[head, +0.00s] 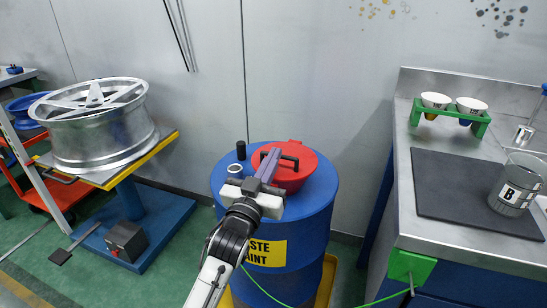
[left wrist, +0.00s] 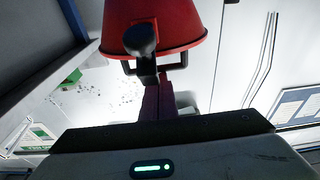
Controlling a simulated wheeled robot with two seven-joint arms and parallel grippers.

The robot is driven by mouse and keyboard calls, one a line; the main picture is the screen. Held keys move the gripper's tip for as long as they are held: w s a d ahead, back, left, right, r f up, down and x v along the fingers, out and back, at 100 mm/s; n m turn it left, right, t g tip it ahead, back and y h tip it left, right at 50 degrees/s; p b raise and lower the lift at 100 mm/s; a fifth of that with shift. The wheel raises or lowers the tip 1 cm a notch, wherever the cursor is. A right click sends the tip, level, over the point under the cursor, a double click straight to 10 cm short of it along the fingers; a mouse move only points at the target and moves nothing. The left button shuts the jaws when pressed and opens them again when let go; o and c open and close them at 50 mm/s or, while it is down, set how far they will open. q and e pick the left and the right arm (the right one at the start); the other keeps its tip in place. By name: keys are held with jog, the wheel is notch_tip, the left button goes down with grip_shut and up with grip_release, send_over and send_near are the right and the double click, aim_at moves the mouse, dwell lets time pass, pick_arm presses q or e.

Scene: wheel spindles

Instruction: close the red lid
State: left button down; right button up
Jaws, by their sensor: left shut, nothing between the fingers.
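A red lid (head: 311,162) with a black handle (head: 290,162) sits on top of a blue drum (head: 318,207). I cannot tell from these views whether it lies fully flat. My left gripper (head: 270,163) reaches over the drum from the front. Its purple fingers are shut and empty, with their tips close to the handle and covering part of the lid's left side. In the left wrist view the red part (left wrist: 180,38) fills the top, with the black handle (left wrist: 184,62) right by the fingertips (left wrist: 158,82). Contact is not clear. My right gripper is not in view.
A small black cylinder (head: 241,150) and a dark cap (head: 235,169) stand on the drum top, left of the gripper. A steel bench (head: 404,190) with a green cup rack (head: 447,117) is right. A wheel rim (head: 75,140) rests on a stand left.

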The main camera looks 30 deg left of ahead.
pick_arm(q)
jog(key=shift+f, duration=0.9)
pick_arm(e)
jog(key=shift+f, duration=0.1)
pick_arm(q)
notch_tip(320, 180, up, 12)
jog(key=p, duration=0.2)
jog(key=shift+f+p, duration=0.15)
jog(key=shift+p, duration=0.25)
pick_arm(e)
notch_tip(320, 180, up, 2)
jog(key=shift+a, duration=0.1)
